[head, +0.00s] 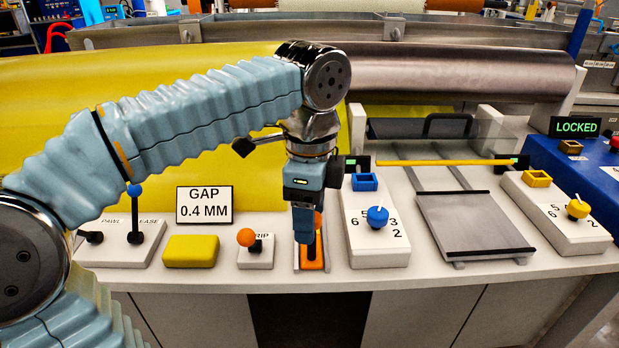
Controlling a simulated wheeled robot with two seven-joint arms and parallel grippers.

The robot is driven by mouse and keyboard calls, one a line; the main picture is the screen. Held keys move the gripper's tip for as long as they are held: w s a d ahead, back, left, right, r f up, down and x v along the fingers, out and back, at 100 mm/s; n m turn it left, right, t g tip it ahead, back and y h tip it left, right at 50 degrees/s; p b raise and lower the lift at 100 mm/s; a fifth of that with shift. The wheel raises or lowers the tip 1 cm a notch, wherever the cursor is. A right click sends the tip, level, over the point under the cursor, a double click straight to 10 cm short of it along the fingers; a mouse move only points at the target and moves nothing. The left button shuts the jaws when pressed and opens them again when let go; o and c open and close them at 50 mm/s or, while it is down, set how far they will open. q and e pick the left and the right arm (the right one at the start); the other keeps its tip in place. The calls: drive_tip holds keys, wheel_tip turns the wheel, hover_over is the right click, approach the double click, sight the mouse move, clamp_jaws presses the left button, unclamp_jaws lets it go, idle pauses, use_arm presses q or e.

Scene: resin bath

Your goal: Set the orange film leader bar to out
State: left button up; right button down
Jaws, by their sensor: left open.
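An orange piece (313,264) with a dark upright post sits in a pale frame on the front of the bench, at the middle of the head view. I take it as the film leader bar, but no label on it can be read. Its orange top shows only as a sliver at the right edge of my left gripper (304,236). My left gripper points down, open, directly in front of or over this piece. It hides much of the post, and I cannot tell whether the fingers touch it. My right gripper is out of view.
Left of it stand a small orange ball-knob lever (246,238), a yellow block (191,251), a GAP 0.4 MM sign (204,205) and a blue-knobbed lever (134,191). Right are a blue-knob dial box (378,250), a grey tray (475,225) and a yellow-knob dial box (577,235).

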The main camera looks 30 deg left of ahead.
use_arm(q)
wheel_tip(320, 180, up, 13)
drive_tip(key=p, duration=0.3)
drive_tip(key=shift+f, duration=0.2)
